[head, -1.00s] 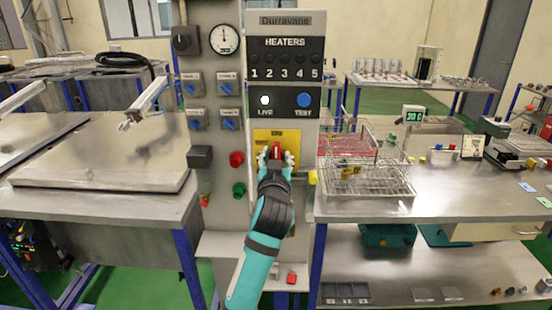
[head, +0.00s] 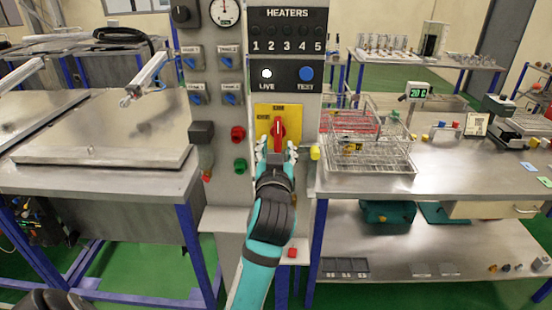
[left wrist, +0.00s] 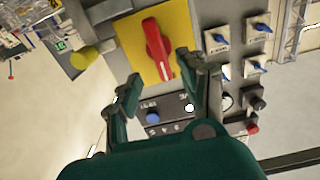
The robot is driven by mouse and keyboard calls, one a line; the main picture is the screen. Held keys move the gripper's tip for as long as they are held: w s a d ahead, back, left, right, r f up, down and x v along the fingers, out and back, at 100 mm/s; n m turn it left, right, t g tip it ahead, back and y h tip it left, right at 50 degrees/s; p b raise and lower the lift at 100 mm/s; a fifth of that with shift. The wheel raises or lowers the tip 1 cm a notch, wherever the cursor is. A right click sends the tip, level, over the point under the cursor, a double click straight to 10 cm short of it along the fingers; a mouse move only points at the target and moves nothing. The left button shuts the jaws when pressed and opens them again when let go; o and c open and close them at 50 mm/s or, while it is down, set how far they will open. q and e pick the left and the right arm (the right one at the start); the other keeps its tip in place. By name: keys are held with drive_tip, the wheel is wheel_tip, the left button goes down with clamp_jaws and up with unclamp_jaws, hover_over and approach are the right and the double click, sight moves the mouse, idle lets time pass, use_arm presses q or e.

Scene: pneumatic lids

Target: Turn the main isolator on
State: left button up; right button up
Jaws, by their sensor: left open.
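The main isolator is a red rotary handle (head: 278,130) on a yellow plate (head: 262,112) on the grey Durravane panel. The handle stands about upright in the head view; the small lettering on the plate is too blurred to read. In the left wrist view the red handle (left wrist: 157,48) on its yellow plate (left wrist: 182,30) shows just beyond the fingers. My left gripper (head: 277,152) is open and empty, its fingertips just below and in front of the handle, apart from it. The left gripper also shows in the left wrist view (left wrist: 159,70). My right gripper is not in view.
A white LIVE lamp (head: 267,73) is lit beside a blue TEST button (head: 306,74). Red (head: 238,133) and green (head: 240,165) buttons sit left of the plate, a yellow knob (head: 315,153) right. A wire basket (head: 372,160) stands on the right bench.

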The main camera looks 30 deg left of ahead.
use_arm(q)
drive_tip(key=shift+v, duration=2.3)
drive_tip(key=shift+f, duration=0.1)
drive_tip(key=w+d+f+m+g+h, duration=0.1)
drive_tip(key=w+d+f+m+h, duration=0.15)
drive_tip(key=f, duration=0.85)
drive_tip(key=w+d+f+m+g+h, duration=0.1)
drive_tip(key=w+d+f+m+h, duration=0.2)
drive_tip(key=f, duration=0.7)
drive_tip(key=s+d+f+m+g+h, duration=0.1)
drive_tip(key=s+d+f+g, duration=0.15)
drive_tip(key=f, duration=0.95)
drive_tip(key=s+d+f+m+g+h, duration=0.1)
drive_tip(key=s+d+f+m, duration=0.15)
drive_tip(key=f, duration=0.95)
drive_tip(key=s+f+g+h+b, duration=0.15)
drive_tip(key=s+f+g, duration=0.45)
drive_tip(key=s+f, duration=2.1)
drive_tip(key=s+a+f+g, duration=0.1)
drive_tip(key=s, duration=0.7)
drive_tip(key=s+a+f+g, duration=0.2)
drive_tip(key=s, duration=0.6)
drive_tip(key=shift+f, duration=0.2)
